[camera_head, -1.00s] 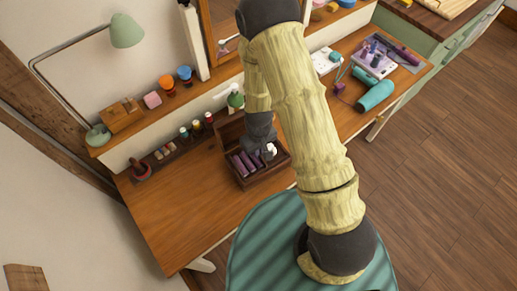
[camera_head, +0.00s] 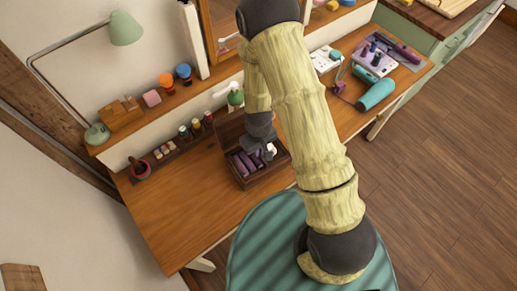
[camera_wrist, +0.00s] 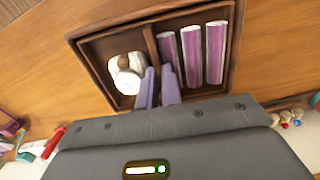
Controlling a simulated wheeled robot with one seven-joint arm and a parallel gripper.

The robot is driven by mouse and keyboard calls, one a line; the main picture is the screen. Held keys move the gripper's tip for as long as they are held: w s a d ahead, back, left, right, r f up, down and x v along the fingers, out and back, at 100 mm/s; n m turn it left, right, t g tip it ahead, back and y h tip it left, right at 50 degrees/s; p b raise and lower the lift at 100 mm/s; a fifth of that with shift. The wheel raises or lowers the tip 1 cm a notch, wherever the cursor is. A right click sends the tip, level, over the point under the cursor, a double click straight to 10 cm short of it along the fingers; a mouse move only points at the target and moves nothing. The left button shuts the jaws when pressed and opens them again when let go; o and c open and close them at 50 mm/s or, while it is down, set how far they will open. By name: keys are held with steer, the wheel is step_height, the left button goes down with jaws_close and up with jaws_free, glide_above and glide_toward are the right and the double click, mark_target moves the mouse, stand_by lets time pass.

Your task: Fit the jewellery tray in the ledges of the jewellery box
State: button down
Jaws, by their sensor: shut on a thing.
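The jewellery box (camera_head: 268,178) is dark wood and stands on the wooden desk with its lid (camera_head: 230,131) raised at the back. The jewellery tray shows from above in the wrist view, with a wooden divider (camera_wrist: 151,42) between two compartments. Purple ring rolls (camera_wrist: 192,55) lie in the right compartment and a white round item (camera_wrist: 126,74) in the left. My gripper (camera_wrist: 158,88) has its lilac fingers down at the divider and is shut on the tray. In the head view my gripper (camera_head: 262,148) is over the box. Whether the tray rests on the ledges cannot be told; they are hidden.
A shelf (camera_head: 135,128) runs behind with a lamp (camera_head: 126,30). A teal hair dryer (camera_head: 376,94) lies to the right. The desk's front left is clear.

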steer(key=shift+f, duration=0.2)
steer(key=c, duration=1.5)
jaws_free()
step_height(320, 180, up, 17)
steer(key=b, duration=0.1)
steer(key=shift+r, duration=0.2)
